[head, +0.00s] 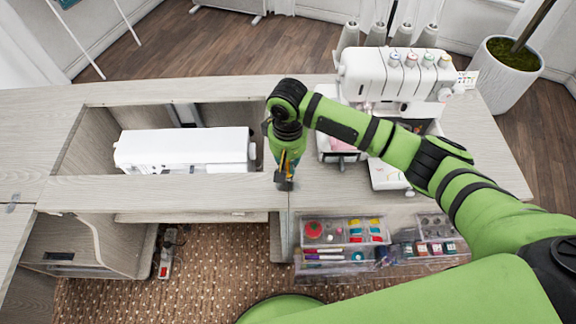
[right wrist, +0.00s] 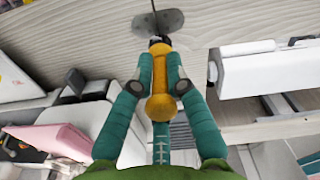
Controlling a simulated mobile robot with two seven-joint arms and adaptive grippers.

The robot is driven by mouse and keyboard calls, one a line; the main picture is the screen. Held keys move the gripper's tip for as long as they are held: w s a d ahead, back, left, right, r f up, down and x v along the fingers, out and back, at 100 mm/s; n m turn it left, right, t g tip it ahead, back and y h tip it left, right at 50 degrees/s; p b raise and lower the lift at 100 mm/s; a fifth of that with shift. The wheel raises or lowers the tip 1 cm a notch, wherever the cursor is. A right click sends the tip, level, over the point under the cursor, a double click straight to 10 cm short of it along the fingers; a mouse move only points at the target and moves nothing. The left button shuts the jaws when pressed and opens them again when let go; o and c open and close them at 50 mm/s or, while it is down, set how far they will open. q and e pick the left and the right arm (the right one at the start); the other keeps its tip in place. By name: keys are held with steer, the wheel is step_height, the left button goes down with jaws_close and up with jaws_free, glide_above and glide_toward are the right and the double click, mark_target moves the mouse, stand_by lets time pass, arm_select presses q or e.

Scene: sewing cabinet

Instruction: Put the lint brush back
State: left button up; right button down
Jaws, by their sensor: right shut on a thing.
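The lint brush shows in the right wrist view as an orange handle (right wrist: 160,104) with a flat dark grey head (right wrist: 158,22) pointing away from me. My right gripper (right wrist: 160,78) is shut on the handle, with one teal finger on each side. In the head view the right gripper (head: 286,165) points down over the tabletop, between the white sewing machine and the serger. The brush's dark head (head: 284,184) shows just below it near the table's front edge. I cannot tell whether the brush touches the table. My left gripper is not in view.
A white sewing machine (head: 185,150) sits in the cabinet's recess on the left. A white serger (head: 395,75) stands on the right. Clear organizers (head: 340,262) with sewing supplies hang at the front edge. An open compartment (head: 75,245) is at lower left. A potted plant (head: 507,75) stands behind.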

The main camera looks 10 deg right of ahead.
steer(key=shift+f, duration=1.1)
steer(key=shift+f, duration=0.1)
steer(key=c, duration=1.2)
jaws_free()
steer(key=shift+c, duration=0.2)
step_height(320, 180, up, 12)
steer(key=shift+r+b, duration=0.15)
steer(key=shift+b, duration=0.45)
step_height(320, 180, up, 12)
steer(key=p, duration=1.5)
